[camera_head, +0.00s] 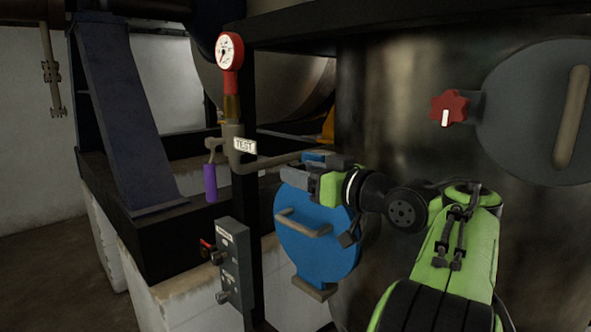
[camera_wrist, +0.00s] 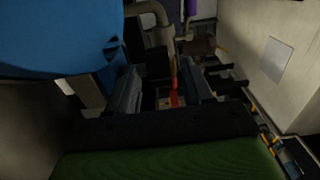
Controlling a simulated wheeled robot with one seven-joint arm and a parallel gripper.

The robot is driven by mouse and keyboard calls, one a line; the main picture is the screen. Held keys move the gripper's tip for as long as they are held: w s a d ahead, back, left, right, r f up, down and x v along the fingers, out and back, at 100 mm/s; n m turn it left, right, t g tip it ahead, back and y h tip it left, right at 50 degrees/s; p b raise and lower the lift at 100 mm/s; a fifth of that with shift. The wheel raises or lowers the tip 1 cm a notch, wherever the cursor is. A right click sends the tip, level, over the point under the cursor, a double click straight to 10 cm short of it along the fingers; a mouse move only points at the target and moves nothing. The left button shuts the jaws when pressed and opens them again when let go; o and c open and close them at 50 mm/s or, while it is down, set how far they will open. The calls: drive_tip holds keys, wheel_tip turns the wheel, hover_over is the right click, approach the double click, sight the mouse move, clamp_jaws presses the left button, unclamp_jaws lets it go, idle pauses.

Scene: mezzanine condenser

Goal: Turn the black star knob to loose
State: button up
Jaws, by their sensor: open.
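A dark knob-like piece (camera_head: 350,236) sits at the right edge of the round blue cover (camera_head: 318,258). It looks black, but its star shape and setting are too small to make out. My gripper (camera_head: 298,171) is open and empty, above the blue cover's top edge and apart from the dark piece. Its fingers point left. In the wrist view, my gripper (camera_wrist: 163,88) shows its two fingers spread, with the blue cover (camera_wrist: 55,40) close at upper left. The dark piece is not clearly seen there.
A red star knob (camera_head: 450,107) with a white mark sits beside a grey cover (camera_head: 520,115). A pipe with a gauge (camera_head: 230,52) and a purple-handled lever (camera_head: 210,183) stands left of my gripper. A grey switch box (camera_head: 234,262) is below. The blue cover's beige handle (camera_head: 303,226) sticks out.

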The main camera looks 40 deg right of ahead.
drive_tip(key=w, duration=0.2)
drive_tip(key=shift+w, duration=0.3)
drive_tip(key=shift+s, duration=0.1)
drive_tip(key=c, duration=0.9)
drive_tip(key=g+p, duration=0.1)
drive_tip(key=p, duration=0.3)
drive_tip(key=shift+r+g, duration=0.3)
drive_tip(key=shift+r, duration=0.05)
clamp_jaws()
drive_tip(key=shift+a+f+g+p, duration=0.1)
drive_tip(key=shift+g+p, duration=0.5)
drive_tip(key=shift+p, duration=0.35)
drive_tip(key=shift+f, duration=0.2)
drive_tip(key=o, duration=0.9)
unclamp_jaws()
drive_tip(key=shift+f, duration=0.1)
drive_tip(key=shift+f, duration=0.1)
